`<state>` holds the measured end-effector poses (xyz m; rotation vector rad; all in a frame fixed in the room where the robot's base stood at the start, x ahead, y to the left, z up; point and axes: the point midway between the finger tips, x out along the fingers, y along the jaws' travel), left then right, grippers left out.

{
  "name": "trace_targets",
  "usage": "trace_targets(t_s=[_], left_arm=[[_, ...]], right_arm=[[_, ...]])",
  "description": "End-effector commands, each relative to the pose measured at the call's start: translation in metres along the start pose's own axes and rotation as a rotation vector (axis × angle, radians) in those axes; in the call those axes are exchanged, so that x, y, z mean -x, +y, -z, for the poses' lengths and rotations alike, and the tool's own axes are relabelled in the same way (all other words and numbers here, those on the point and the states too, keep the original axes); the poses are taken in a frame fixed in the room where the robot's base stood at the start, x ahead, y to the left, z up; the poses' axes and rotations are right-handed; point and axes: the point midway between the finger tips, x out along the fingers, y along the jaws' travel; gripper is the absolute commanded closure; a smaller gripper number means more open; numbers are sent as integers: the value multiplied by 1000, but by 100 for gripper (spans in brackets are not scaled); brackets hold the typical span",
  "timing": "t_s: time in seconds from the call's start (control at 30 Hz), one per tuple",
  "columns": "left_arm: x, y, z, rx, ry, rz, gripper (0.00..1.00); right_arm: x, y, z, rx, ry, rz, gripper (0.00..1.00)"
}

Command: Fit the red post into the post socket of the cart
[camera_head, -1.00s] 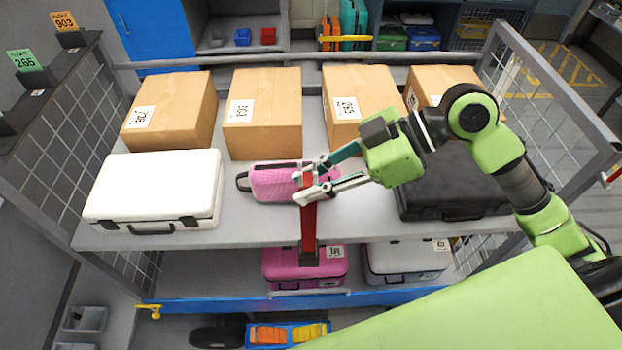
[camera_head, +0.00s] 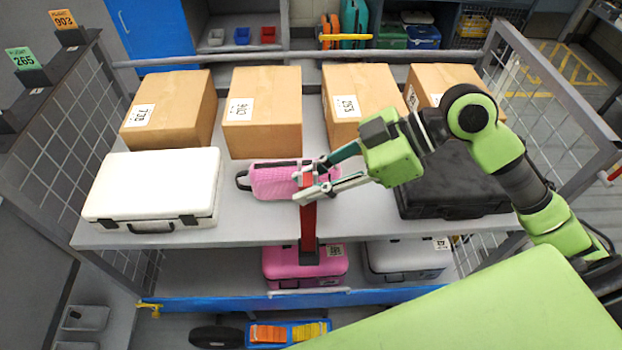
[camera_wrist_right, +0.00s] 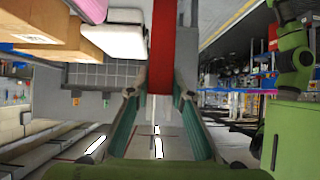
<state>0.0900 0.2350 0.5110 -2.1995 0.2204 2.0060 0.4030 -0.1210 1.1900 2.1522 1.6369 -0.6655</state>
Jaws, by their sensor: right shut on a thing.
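The red post (camera_head: 308,222) stands nearly upright at the front of the cart, in front of the upper deck's edge (camera_head: 250,243). Its lower end meets a dark block (camera_head: 309,257), which may be the post socket; I cannot tell whether the post is seated in it. My right gripper (camera_head: 303,186) is shut on the post's upper end, coming in from the right. In the right wrist view the post (camera_wrist_right: 161,45) runs up from between the fingers (camera_wrist_right: 158,95). My left gripper is not in view.
Behind the post lies a pink bag (camera_head: 268,181). A white case (camera_head: 150,187) is at left, a black case (camera_head: 455,185) at right, and several cardboard boxes (camera_head: 262,110) stand behind. Mesh side walls (camera_head: 560,110) close the cart's ends. A pink case (camera_head: 285,268) sits on the lower shelf.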

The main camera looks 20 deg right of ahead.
Motion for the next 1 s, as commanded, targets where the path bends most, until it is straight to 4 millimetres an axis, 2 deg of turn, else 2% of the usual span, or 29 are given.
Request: trace_targets(t_s=[1.0], left_arm=[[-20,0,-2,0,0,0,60]], right_arm=[[-15,0,-21,0,1,-1,100]])
